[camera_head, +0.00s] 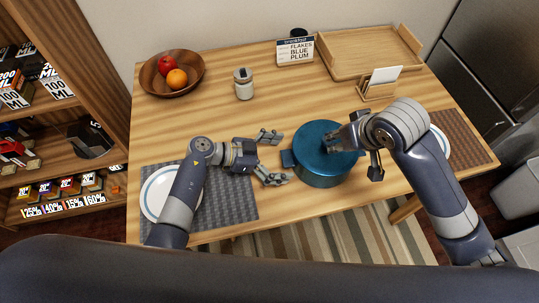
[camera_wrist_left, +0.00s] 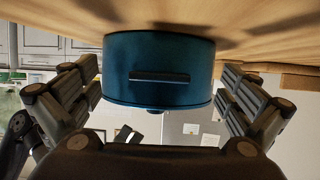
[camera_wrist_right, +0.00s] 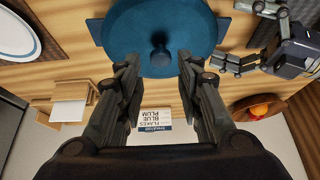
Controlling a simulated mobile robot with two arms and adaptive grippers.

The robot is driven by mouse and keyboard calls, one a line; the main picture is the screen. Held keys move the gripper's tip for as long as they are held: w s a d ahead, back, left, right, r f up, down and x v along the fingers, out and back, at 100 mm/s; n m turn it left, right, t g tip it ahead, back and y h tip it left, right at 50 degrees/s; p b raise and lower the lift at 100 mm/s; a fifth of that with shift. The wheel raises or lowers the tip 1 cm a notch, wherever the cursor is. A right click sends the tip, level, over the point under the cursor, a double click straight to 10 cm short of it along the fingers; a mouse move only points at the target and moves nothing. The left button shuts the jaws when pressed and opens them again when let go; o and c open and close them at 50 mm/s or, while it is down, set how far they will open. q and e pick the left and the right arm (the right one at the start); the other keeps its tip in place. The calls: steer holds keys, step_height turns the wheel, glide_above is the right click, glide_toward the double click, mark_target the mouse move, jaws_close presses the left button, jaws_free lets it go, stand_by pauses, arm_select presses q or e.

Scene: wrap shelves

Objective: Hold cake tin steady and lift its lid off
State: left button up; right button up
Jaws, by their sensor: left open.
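The blue cake tin (camera_head: 318,180) stands on the wooden table with its lid (camera_head: 313,137) on. A side handle (camera_head: 287,159) faces my left gripper (camera_head: 276,157), which is open, its fingers spread to either side of that handle without closing on it. The left wrist view shows the tin (camera_wrist_left: 190,60) and its bar handle (camera_wrist_left: 160,77) between the fingers. My right gripper (camera_head: 335,143) is over the lid. In the right wrist view its fingers are apart and the lid's knob (camera_wrist_right: 160,58) shows between their tips. In the head view the knob is hidden by my right gripper.
Placemats with plates (camera_head: 160,192) lie at the left and right (camera_head: 440,140). A fruit bowl (camera_head: 153,80), a jar (camera_head: 243,84), a breakfast sign (camera_head: 295,52), a wooden tray (camera_head: 350,67) and a card holder (camera_head: 376,93) stand farther back. The table middle behind the tin is clear.

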arm_select(q)
steer(key=shift+w+d+f, duration=0.1)
steer(key=shift+d+f, duration=0.1)
steer(key=shift+d, duration=0.2)
steer(key=shift+c, duration=0.2)
